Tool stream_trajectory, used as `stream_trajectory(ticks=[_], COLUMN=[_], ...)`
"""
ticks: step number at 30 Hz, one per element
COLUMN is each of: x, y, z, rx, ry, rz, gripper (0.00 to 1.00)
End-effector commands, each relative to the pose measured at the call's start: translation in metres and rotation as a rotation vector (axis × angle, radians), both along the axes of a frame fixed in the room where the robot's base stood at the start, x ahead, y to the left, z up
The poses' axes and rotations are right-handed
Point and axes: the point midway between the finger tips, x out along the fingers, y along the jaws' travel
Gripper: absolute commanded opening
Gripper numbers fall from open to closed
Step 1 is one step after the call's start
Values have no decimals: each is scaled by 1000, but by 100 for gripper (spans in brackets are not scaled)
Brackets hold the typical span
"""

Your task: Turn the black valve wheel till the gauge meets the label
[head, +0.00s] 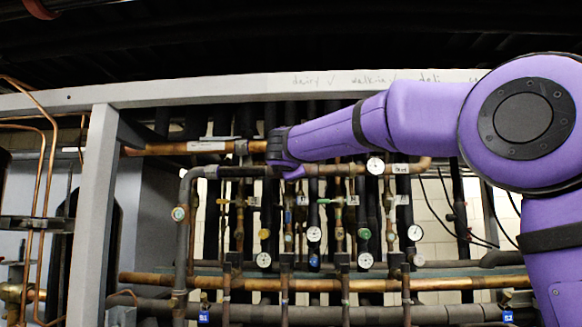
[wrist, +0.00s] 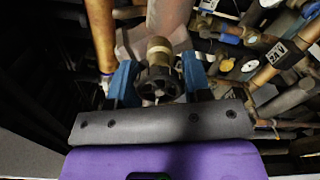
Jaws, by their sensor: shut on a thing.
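The black valve wheel (wrist: 160,88) sits on a brass stem in the middle of the wrist view. My gripper (wrist: 158,79) is shut on it, with one blue finger on each side of the rim. In the head view my arm reaches left across the pipes, and the wheel and fingertips cannot be made out. Several white round gauges show there, one (head: 375,165) just below my forearm and another (head: 314,234) lower down. Which gauge goes with this wheel, and its needle reading, cannot be told. A small white label (head: 401,169) is right of the upper gauge.
A grey frame post (head: 97,200) stands at the left, under a grey beam (head: 230,90). Copper pipes (head: 440,284) run across below. In the wrist view, a copper pipe (wrist: 103,35) passes close by the left finger, and pipes and gauges crowd the right.

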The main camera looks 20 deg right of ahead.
Motion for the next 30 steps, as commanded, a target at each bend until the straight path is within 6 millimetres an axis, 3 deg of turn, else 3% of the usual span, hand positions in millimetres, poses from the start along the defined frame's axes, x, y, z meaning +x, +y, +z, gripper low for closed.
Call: stream_trajectory(ticks=[15, 16, 19, 30], x=[0, 1, 0, -6], y=[1, 1, 1, 2], z=[-2, -2, -2, 0], rx=[-19, -18, -18, -19], ry=[11, 11, 11, 7], rz=[1, 0, 1, 1], gripper=[21, 49, 70, 70])
